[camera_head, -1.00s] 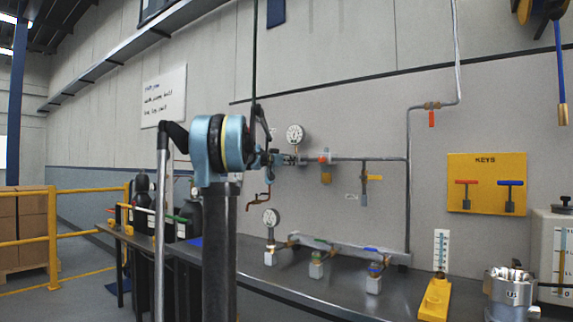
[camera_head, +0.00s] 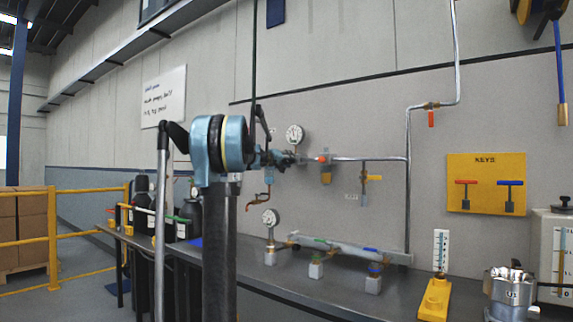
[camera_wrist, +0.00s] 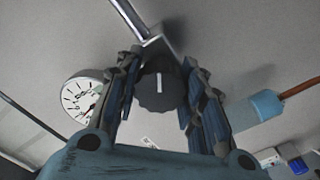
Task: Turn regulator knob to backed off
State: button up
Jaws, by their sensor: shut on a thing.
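The regulator knob (camera_wrist: 157,97) is dark and ribbed, with a white line on its face that points almost straight up in the wrist view. My gripper (camera_wrist: 160,75) has one finger on each side of the knob and is shut on it. In the head view my gripper (camera_head: 285,160) is at the wall pipework, just below a round gauge (camera_head: 295,135), and hides the knob. That white-faced gauge also shows left of the fingers in the wrist view (camera_wrist: 83,97).
A pipe (camera_head: 370,159) with valves runs right from the regulator. A blue fitting (camera_wrist: 264,104) with a copper pipe lies close to the right finger. Below stands a bench (camera_head: 330,292) with a second gauge (camera_head: 270,217) and a manifold (camera_head: 345,249). A yellow key board (camera_head: 487,183) hangs at right.

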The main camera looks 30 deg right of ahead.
jog(key=n, duration=0.6)
jog(key=shift+w+a+n, duration=0.15)
jog(key=shift+w+n, duration=0.05)
jog(key=shift+n, duration=0.1)
jog(key=n, duration=0.6)
jog(key=shift+f, duration=0.1)
jog(key=n, duration=0.6)
jog(key=shift+s+n, duration=0.1)
jog(key=shift+n, duration=0.3)
jog(key=n, duration=0.4)
jog(key=shift+n, duration=0.7)
jog(key=o, duration=1.1)
